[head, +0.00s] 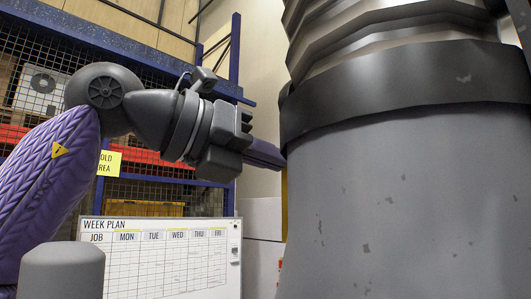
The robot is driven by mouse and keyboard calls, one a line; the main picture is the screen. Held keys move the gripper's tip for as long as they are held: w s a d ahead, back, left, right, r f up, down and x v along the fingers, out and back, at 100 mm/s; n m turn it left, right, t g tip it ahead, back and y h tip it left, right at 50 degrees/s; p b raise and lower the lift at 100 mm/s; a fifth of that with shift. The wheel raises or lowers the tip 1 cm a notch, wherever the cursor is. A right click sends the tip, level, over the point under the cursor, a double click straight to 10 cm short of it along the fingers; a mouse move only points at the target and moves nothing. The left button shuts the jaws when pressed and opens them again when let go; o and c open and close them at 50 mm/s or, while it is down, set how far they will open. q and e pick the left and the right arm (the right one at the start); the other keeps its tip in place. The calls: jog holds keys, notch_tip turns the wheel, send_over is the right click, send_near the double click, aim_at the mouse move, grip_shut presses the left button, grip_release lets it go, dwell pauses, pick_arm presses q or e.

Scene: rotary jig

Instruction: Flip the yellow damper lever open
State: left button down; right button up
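My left gripper (264,153) reaches in from the left on a bent arm and points right. Its grey body shows, but the far end of its purple fingers passes behind the edge of a large grey cylinder, so I cannot tell whether they are apart or closed. A thin upright yellow strip (284,195) shows just below the fingers at the cylinder's left edge. It may be part of the damper lever; the rest is hidden, and I cannot tell whether the fingers touch it. My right gripper is not in view.
The large grey cylinder (400,200), with a dark band and a ribbed upper part, fills the right side close by. Behind are a blue-framed mesh rack (236,48), a yellow sign (109,163) and a white week-plan board (160,260).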

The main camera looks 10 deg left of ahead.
pick_arm(q)
jog(key=b+v, duration=0.2)
jog(key=v, duration=0.7)
jog(key=shift+s+a, duration=0.25)
jog(key=shift+a, duration=0.05)
jog(key=shift+r, duration=0.1)
